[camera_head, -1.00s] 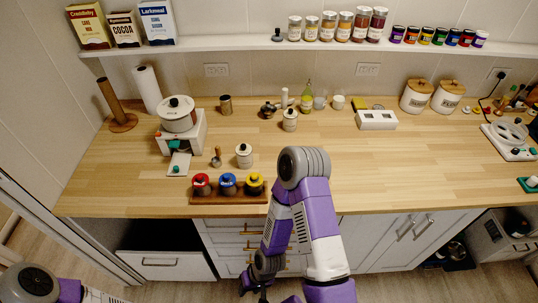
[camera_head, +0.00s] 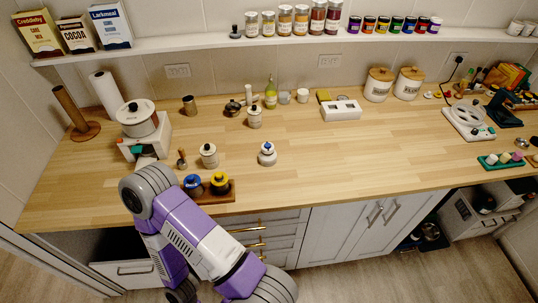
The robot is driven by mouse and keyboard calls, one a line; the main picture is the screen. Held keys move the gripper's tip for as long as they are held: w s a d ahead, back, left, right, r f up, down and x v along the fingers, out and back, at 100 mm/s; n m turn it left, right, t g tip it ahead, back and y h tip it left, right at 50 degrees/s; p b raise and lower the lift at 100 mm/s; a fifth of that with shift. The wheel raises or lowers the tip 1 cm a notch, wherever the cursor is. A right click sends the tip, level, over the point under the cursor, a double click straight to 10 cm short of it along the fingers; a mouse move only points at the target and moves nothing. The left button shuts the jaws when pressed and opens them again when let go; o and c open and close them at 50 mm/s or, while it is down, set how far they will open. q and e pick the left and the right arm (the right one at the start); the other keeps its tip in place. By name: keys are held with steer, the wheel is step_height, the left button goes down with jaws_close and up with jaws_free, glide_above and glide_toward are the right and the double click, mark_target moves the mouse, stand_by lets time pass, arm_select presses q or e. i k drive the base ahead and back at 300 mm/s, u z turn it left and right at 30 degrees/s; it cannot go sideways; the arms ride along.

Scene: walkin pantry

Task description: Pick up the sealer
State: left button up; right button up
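No thing is clearly marked as the sealer. A dark green tool-like device (camera_head: 503,110) stands at the right end of the counter, beside a white machine with a round reel-like top (camera_head: 467,119); I cannot tell whether either is the sealer. My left arm and gripper are out of view.
The wooden counter (camera_head: 350,165) is clear in its middle and front right. A white-and-blue bottle-like item (camera_head: 267,154), a jar rack (camera_head: 217,195), and a white block (camera_head: 341,110) stand on it. A green tray (camera_head: 501,160) lies at the right. A shelf (camera_head: 200,49) runs above.

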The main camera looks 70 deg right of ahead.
mark_target(267, 157)
steer(key=k, duration=1)
steer(key=z, duration=1.1)
steer(key=i, duration=0.35)
steer(key=z, duration=0.1)
